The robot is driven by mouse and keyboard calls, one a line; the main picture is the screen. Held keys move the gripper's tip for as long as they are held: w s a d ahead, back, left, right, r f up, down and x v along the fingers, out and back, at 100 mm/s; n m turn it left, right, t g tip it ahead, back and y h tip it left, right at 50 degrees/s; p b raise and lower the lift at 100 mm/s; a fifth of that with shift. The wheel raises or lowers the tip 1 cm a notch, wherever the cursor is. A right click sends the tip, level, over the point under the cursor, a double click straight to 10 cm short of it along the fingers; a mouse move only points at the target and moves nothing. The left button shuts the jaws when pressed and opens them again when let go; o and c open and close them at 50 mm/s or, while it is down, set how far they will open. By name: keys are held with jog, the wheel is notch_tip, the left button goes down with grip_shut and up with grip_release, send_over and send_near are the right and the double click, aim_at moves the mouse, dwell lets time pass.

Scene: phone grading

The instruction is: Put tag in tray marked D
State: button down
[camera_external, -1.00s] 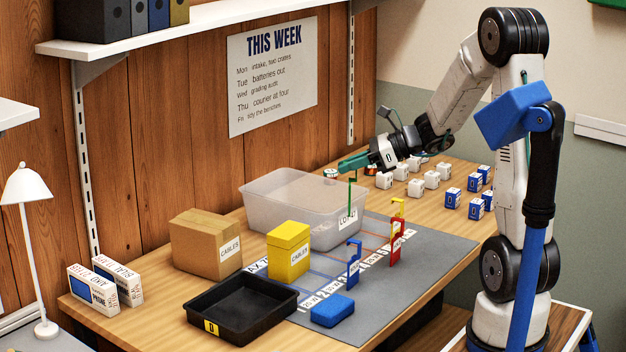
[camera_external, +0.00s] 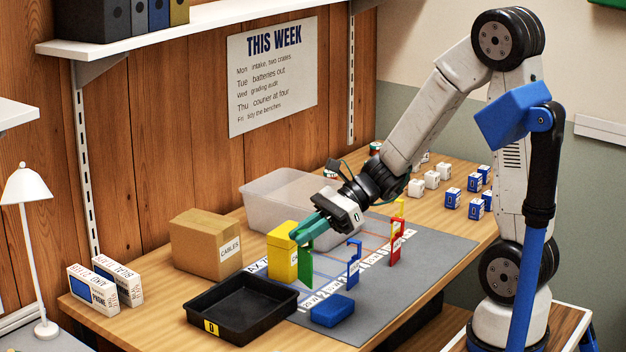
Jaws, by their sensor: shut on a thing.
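A green tag (camera_external: 306,268) hangs upright from my gripper (camera_external: 300,234), whose green fingers are shut on its top. The tag is above the near left part of the grey mat, in front of the yellow box and apart from the tray. The black tray (camera_external: 284,300) lies open and empty at the table's front left, below and to the left of the tag. A small yellow label on its front corner carries a dark letter that looks like D.
A yellow box (camera_external: 282,262) and a cardboard box (camera_external: 206,243) stand behind the tray. A blue block (camera_external: 332,311) lies right of it. A translucent bin (camera_external: 262,207) is behind my gripper.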

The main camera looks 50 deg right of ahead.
aim_at(304, 263)
notch_tip(304, 263, down, 7)
jog(key=shift+f, duration=0.1)
jog(key=shift+w+f, duration=0.1)
jog(key=shift+w, duration=0.3)
jog(key=w+a+f, duration=0.1)
jog(key=w+f, duration=0.1)
jog(key=w, duration=0.5)
jog(key=w+a+f, duration=0.1)
jog(key=w+f, duration=0.2)
jog(key=w, duration=0.5)
jog(key=shift+a, duration=0.25)
jog(key=shift+f, duration=0.1)
jog(key=c, duration=1.5)
grip_release()
jog(key=shift+c, duration=0.2)
jog(key=shift+o, duration=0.7)
